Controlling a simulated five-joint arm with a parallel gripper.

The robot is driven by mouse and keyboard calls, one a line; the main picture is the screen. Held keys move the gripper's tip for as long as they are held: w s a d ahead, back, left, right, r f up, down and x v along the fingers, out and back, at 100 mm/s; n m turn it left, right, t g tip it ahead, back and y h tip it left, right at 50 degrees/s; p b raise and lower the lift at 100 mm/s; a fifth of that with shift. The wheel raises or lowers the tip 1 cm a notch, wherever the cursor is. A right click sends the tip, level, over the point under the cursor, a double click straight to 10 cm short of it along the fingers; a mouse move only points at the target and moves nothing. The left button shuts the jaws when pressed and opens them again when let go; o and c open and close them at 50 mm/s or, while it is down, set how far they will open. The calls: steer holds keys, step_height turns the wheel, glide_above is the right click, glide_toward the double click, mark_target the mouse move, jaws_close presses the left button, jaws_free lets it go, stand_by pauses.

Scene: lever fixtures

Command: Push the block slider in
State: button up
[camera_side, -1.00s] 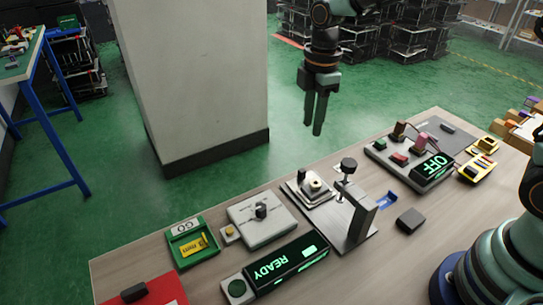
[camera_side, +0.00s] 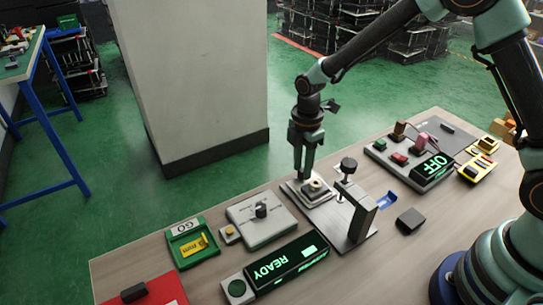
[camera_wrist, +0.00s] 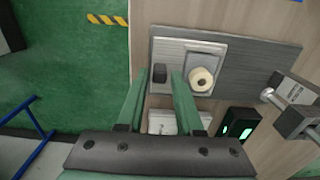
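My gripper (camera_side: 302,174) points down just above the far end of a fixture with a light base plate (camera_wrist: 155,50). A small dark block (camera_wrist: 160,74) sits on this plate, beside a square frame with a round cream ring part (camera_wrist: 202,80). The ring also shows in the side view (camera_side: 316,185). In the wrist view my gripper (camera_wrist: 160,76) has its two fingers apart, with the block visible between their tips. I cannot tell whether they touch it. The block is hidden behind or near the fingers in the side view.
A clamp with a black knob (camera_side: 348,165) stands close to the right of the fixture. A grey box with a dark knob (camera_side: 261,211) and a READY display (camera_side: 285,264) are left and front. A panel with an OFF display (camera_side: 433,168) is at right.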

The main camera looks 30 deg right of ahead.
steer(key=shift+f, duration=0.4)
steer(key=shift+c, duration=0.3)
jaws_close()
steer(key=shift+r, duration=0.1)
stand_by(0.9)
